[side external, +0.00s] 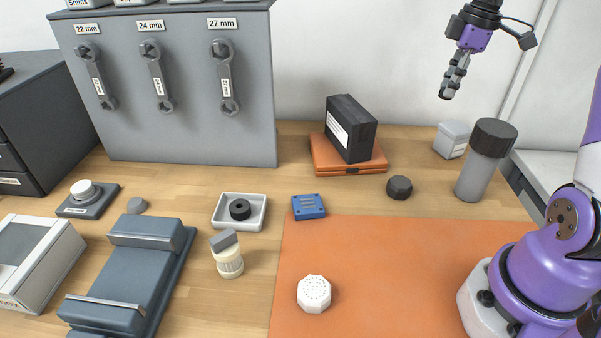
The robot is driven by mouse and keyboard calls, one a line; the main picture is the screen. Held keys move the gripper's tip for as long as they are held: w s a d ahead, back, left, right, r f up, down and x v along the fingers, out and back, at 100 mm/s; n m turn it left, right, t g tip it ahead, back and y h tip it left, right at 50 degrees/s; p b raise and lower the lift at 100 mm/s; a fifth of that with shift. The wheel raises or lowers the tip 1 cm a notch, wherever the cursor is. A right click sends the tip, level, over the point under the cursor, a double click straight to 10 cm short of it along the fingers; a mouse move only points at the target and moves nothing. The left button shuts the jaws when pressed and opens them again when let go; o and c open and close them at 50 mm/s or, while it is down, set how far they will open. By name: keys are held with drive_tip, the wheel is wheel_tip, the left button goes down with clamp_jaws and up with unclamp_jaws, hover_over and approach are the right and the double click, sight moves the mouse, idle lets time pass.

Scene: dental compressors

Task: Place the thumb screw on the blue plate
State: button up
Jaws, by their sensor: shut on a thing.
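The blue plate (308,207) is a small flat block with pale slots, lying at the top left edge of the orange mat. My gripper (450,87) hangs high at the upper right, pointing down and slightly left, well above the bench and away from the plate. It is shut on a small grey piece at its tips. The piece is mostly hidden by the fingers and too small to identify surely as the thumb screw. No other thing on the bench is clearly a thumb screw.
A black box (350,128) on an orange case, a dark knob (399,187) and a capped grey cylinder (486,160) stand behind the mat. The orange mat (400,270) is mostly clear.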

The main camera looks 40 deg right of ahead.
drive_tip(key=w+a+n, duration=0.1)
drive_tip(key=w+a, duration=0.2)
drive_tip(key=a, duration=0.7)
drive_tip(key=w+a, duration=0.3)
drive_tip(key=a, duration=0.7)
drive_tip(key=s+a, duration=0.3)
drive_tip(key=a, duration=0.5)
drive_tip(key=s+a, duration=0.3)
drive_tip(key=a, duration=0.5)
hover_over(306, 203)
drive_tip(key=shift+n, duration=0.4)
drive_tip(key=f, duration=1.2)
drive_tip(key=shift+s+d+f, duration=0.2)
drive_tip(key=shift+s, duration=0.05)
drive_tip(key=shift+f, duration=1.9)
drive_tip(key=o, duration=0.8)
drive_tip(key=shift+f, duration=0.1)
